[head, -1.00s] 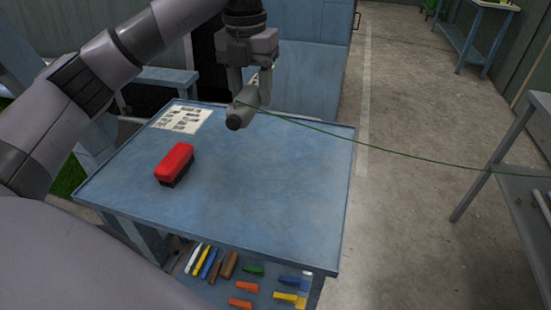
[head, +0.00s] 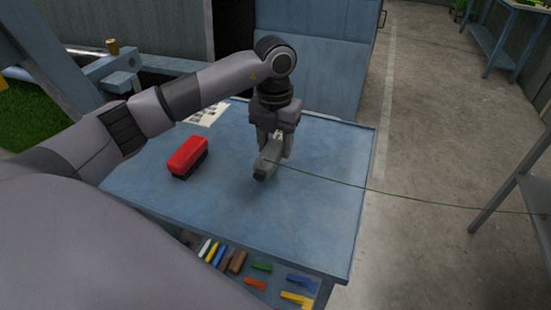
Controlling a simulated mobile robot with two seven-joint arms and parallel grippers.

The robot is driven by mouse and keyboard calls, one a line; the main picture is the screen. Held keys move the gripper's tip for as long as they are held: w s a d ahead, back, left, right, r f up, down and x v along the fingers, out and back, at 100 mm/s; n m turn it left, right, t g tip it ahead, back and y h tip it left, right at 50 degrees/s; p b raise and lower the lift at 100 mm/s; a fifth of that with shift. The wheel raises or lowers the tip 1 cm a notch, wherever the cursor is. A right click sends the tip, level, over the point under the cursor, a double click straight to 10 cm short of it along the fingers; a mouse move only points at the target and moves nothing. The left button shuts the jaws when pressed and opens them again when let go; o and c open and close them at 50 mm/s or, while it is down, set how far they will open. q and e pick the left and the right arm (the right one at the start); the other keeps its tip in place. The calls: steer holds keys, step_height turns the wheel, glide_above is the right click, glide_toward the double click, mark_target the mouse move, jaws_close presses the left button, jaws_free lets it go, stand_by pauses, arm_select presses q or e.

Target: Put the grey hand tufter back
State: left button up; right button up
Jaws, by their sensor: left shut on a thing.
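The grey hand tufter (head: 264,168) has a dark round end and a green yarn (head: 400,190) running from it to the right. My left gripper (head: 274,150) is shut on it, pointing down over the blue table (head: 300,220). The tufter is close above the tabletop or touching it; I cannot tell which. The gripper hides part of its body. My right gripper is not in view.
A red block-shaped brush (head: 187,156) lies on the table left of the tufter. A printed sheet (head: 208,114) lies behind it, partly covered by my arm. Several coloured tools sit on a lower shelf. The table's right side is clear.

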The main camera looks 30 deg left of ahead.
mark_target(275, 142)
arm_select(q)
steer(key=shift+f, duration=2.5)
steer(key=o, duration=1.3)
steer(key=shift+f, duration=0.1)
steer(key=shift+c, duration=0.2)
steer(key=shift+r, duration=0.55)
step_height(275, 142, up, 11)
steer(key=shift+r, duration=0.1)
